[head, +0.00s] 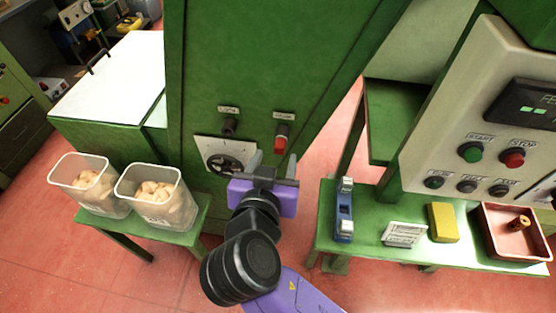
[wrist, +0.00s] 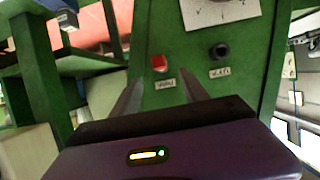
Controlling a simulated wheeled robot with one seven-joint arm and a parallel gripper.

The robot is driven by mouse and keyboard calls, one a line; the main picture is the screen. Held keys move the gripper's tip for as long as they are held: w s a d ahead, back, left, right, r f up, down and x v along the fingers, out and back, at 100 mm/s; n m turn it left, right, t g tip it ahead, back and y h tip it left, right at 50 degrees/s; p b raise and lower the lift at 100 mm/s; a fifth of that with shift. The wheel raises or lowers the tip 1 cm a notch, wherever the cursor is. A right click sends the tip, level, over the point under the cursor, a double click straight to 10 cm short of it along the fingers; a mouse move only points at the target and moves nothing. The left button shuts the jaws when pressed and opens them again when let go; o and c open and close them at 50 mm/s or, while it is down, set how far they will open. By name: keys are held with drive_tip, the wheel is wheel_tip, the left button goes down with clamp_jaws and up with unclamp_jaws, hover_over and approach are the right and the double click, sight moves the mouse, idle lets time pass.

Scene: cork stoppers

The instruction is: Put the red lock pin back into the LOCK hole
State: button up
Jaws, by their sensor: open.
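The red lock pin (head: 281,142) sits in the right-hand socket on the green machine front, under a small label that is hard to read. In the wrist view the pin (wrist: 159,63) shows as a red end ahead of my fingers and roughly between them. A dark round socket, apparently the LOCK hole (head: 229,127), is to its left under another label; it holds no red pin. It also shows in the wrist view (wrist: 219,51), right of the pin. My gripper (head: 273,163) is open and empty, just below the pin in the head view, with no contact visible.
A dial plate (head: 203,149) is below the dark socket. Two tubs of corks (head: 155,215) stand on a green bench at left. A right-hand bench (head: 365,240) holds a blue tool (head: 344,222), a yellow block (head: 442,222) and a red tray (head: 490,238), below a button panel (head: 430,160).

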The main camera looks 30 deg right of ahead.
sight(279, 146)
drive_tip(key=shift+p+x, duration=0.55)
drive_tip(key=shift+x, duration=3.2)
clamp_jaws()
unclamp_jaws()
drive_tip(key=shift+s, duration=0.1)
drive_tip(key=b+v, duration=0.1)
drive_tip(key=v, duration=0.6)
drive_tip(key=shift+s+a, duration=0.25)
drive_tip(key=shift+r, duration=0.15)
